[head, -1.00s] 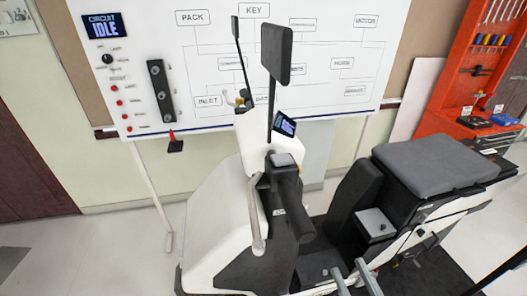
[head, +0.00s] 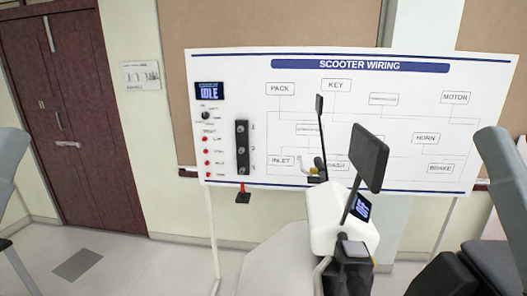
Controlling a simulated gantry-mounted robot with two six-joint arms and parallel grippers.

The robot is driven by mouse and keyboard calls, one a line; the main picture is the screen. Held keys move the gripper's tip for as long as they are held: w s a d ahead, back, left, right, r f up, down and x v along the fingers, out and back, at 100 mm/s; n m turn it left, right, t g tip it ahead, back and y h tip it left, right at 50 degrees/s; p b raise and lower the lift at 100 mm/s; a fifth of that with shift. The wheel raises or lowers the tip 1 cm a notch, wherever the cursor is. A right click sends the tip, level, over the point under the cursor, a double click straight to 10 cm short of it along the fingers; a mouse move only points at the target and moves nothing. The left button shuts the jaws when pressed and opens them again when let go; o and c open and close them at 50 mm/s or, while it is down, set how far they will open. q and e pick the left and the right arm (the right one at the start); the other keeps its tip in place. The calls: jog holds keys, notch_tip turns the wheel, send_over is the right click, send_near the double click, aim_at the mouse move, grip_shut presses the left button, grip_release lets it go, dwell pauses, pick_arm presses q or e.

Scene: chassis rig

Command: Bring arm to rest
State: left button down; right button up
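Pale grey-blue parts, which look like my arm links, show at the left edge (head: 9,168) and the right edge (head: 499,172) of the head view. They are raised and cut off by the frame. No gripper fingertips are visible on either side, so I cannot see whether the grippers hold anything. A white scooter (head: 327,219) with a dark mirror (head: 369,158) and a small lit display (head: 360,207) stands in front of the wiring board at the lower right.
The "SCOOTER WIRING" board (head: 384,66) stands by the wall, with a screen (head: 209,90) reading IDLE and a black strip (head: 242,148). A dark red door (head: 62,120) is at the left. The floor (head: 125,268) at lower left is clear apart from a grey plate (head: 78,264).

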notch_tip(320, 180, up, 30)
jog(key=p, duration=2.7)
jog(key=shift+f+y, duration=0.15)
jog(key=shift+y, duration=0.15)
jog(key=shift+w, duration=0.1)
